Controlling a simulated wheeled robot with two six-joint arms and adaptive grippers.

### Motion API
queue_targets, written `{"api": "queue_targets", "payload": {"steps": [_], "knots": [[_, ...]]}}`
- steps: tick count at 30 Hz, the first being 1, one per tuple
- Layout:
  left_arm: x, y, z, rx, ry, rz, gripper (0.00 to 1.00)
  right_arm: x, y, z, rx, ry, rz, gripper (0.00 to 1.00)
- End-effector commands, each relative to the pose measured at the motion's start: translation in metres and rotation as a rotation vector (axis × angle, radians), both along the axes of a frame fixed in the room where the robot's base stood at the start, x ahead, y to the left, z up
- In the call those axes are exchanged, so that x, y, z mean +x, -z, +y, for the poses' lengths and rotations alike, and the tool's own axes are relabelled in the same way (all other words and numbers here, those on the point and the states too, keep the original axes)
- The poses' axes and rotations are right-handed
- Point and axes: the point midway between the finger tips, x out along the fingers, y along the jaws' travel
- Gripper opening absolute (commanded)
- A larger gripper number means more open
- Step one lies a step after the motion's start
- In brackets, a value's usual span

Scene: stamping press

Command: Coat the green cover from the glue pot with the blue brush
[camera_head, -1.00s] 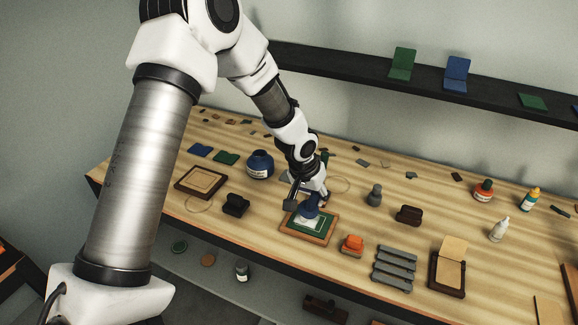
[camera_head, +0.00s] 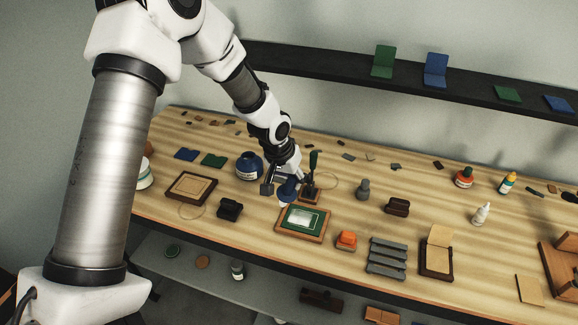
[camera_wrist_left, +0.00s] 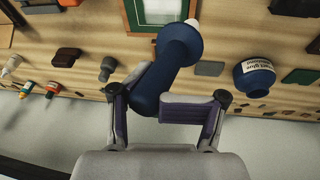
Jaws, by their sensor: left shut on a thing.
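My left gripper (camera_head: 285,176) is shut on the blue brush (camera_head: 289,190), also seen in the left wrist view (camera_wrist_left: 158,85) with its pale tip towards the bench. The brush is just above and behind the left part of the green cover (camera_head: 289,219), apparently clear of it. The green cover lies flat in a wooden frame, with a whitish patch at its middle; part of it shows in the left wrist view (camera_wrist_left: 132,20). The dark blue glue pot (camera_head: 249,168) stands left of the gripper, and its white label shows in the wrist view (camera_wrist_left: 255,78). My right gripper is out of view.
A green-handled tool (camera_head: 313,165) stands close behind the gripper. Grey slats (camera_head: 387,257) and a brown stand (camera_head: 437,252) are further right. A dark shelf (camera_head: 340,70) runs along the wall.

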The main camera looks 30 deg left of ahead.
Motion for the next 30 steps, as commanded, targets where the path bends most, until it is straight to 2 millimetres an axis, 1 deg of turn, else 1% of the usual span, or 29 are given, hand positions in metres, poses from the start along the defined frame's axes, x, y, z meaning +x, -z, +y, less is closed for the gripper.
{"api": "queue_targets", "payload": {"steps": [1, 6, 10, 30], "knots": [[0.000, -0.009, 0.000, 0.000, -0.001, -0.001, 0.00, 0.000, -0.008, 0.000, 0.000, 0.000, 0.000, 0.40], [0.001, -0.024, -0.001, 0.000, -0.001, -0.001, 0.00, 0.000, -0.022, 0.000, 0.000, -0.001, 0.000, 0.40], [0.001, -0.032, -0.002, 0.001, -0.001, -0.001, 0.00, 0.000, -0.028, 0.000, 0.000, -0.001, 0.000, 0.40], [0.001, -0.033, -0.002, -0.001, -0.002, 0.000, 0.00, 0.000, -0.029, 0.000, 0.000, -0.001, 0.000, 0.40]]}}
